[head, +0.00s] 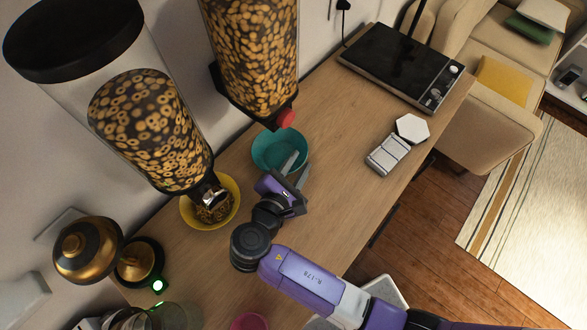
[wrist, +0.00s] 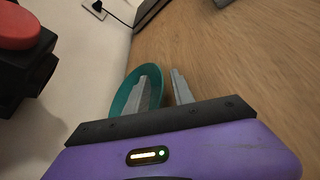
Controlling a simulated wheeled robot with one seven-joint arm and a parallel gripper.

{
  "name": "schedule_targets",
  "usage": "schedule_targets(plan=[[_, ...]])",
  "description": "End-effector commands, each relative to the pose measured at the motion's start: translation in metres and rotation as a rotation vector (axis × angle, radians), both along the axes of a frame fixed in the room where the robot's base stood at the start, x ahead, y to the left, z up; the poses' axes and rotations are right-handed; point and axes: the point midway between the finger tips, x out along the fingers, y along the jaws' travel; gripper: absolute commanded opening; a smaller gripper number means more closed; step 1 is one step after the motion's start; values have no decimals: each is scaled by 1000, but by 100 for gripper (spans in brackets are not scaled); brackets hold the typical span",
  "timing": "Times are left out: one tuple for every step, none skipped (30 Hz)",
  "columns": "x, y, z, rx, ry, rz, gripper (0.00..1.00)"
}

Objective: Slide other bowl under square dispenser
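The teal bowl (head: 265,158) stands upright on the counter, just below the outlet of the square dispenser (head: 255,50) in the head view; I cannot tell if it is centred under it. The dispenser has a red knob (head: 286,118), also seen in the wrist view (wrist: 20,28). My gripper (head: 297,168) is at the bowl's near right side with its fingers apart. In the wrist view, the left finger overlaps the teal bowl (wrist: 122,100) and the right finger is outside it, with the rim's right side between them. Contact is unclear.
A yellow bowl (head: 233,187) with cereal stands under the round dispenser (head: 140,110). Black-and-gold jars (head: 88,250) are at lower left, a pink bowl (head: 250,321) at the bottom. A hob (head: 395,62) and a white-and-grey item (head: 388,155) lie right. The counter between is clear.

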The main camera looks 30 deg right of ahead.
Motion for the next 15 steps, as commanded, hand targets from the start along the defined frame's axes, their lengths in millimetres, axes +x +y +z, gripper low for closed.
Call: schedule_targets(plan=[[1, -1, 0, 0, 0, 0, 29], [1, -1, -1, 0, 0, 0, 29], [1, -1, -1, 0, 0, 0, 29], [1, -1, -1, 0, 0, 0, 29], [1, -1, -1, 0, 0, 0, 29], [1, -1, -1, 0, 0, 0, 29], [1, -1, -1, 0, 0, 0, 29], [1, -1, -1, 0, 0, 0, 29], [1, -1, -1, 0, 0, 0, 27], [1, -1, -1, 0, -1, 1, 21], [1, -1, -1, 0, -1, 1, 15], [1, -1, -1, 0, -1, 1, 8], [1, -1, -1, 0, 0, 0, 2], [1, -1, -1, 0, 0, 0, 0], [1, -1, -1, 0, 0, 0, 0]])
